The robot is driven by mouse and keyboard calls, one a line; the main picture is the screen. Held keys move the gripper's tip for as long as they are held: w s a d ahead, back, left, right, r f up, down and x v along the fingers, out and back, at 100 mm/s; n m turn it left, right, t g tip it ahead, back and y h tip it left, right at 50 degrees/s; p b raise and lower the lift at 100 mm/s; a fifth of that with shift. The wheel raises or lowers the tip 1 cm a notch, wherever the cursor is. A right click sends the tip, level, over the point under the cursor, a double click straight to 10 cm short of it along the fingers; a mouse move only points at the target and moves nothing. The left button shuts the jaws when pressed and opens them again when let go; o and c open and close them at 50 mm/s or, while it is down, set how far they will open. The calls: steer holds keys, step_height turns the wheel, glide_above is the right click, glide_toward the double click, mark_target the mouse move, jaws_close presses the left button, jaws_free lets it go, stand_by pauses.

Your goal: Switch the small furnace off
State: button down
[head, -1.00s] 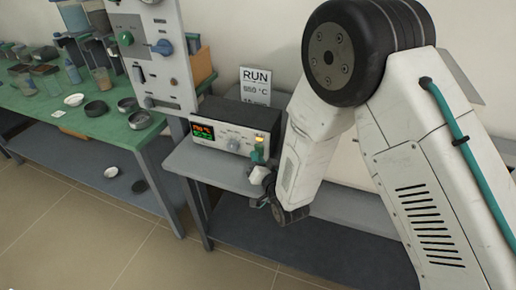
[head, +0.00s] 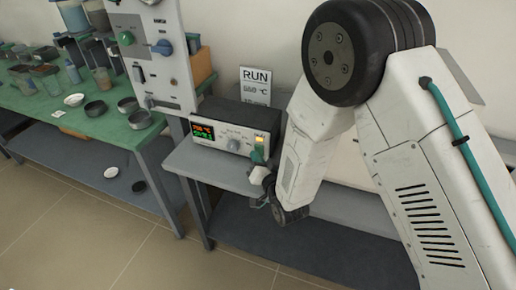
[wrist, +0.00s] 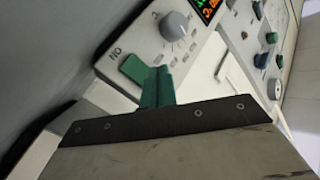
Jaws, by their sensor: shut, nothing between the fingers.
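The small furnace's dark-topped control box (head: 222,111) stands on a grey bench. Its pale front has a lit red and green display (head: 203,133), a grey knob (head: 234,145) and a yellow-looking patch (head: 260,139) at its right end. In the wrist view, the knob (wrist: 174,25) and a green rocker switch (wrist: 134,68) marked ON show on the panel. My gripper (head: 258,156) is shut and empty, close in front of the panel's right end. In the wrist view its teal fingers (wrist: 157,88) are together beside the rocker; I cannot tell whether they touch it.
A sign (head: 256,86) reading RUN stands behind the box. A tall white panel (head: 160,50) with knobs stands to the left. A green table (head: 125,135) at left holds bowls and jars. My arm hides much of the bench's right side.

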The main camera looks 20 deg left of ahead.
steer(key=shift+w, duration=0.15)
stand_by(0.4)
steer(key=shift+w, duration=0.3)
steer(key=shift+w+r, duration=0.1)
steer(key=shift+w, duration=0.2)
stand_by(0.5)
stand_by(0.3)
steer(key=shift+s, duration=0.75)
steer(key=shift+s+a+f, duration=0.1)
steer(key=shift+s+f, duration=0.1)
steer(key=shift+s, duration=1.05)
steer(key=shift+s+a+f, duration=0.1)
steer(key=shift+s+f, duration=0.1)
steer(key=shift+s, duration=1.05)
